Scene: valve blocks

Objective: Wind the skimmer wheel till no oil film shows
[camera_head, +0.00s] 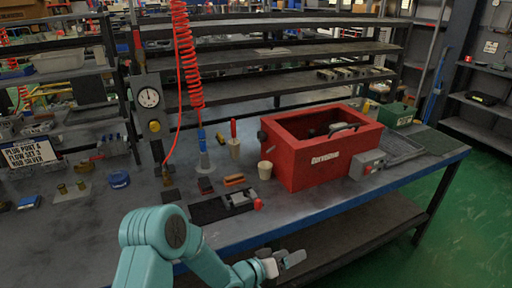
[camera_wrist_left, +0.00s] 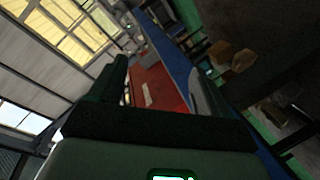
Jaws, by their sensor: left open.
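A red open-topped tank (camera_head: 312,160) with white lettering stands on the bench right of centre; it also shows, tilted, in the left wrist view (camera_wrist_left: 160,90) beyond my fingers. A dark and pale fitting (camera_head: 342,128) sits inside the tank; I cannot tell whether it is the skimmer wheel. A small dark round knob (camera_head: 262,136) is on the tank's left side. The tank's walls hide its floor, and no oil film can be made out. My left gripper (camera_head: 290,261) is open and empty in front of the bench's front edge, below and apart from the tank. My right gripper is not in view.
A small vise (camera_head: 238,198) lies on a dark mat. A red coiled hose (camera_head: 187,60) hangs above.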

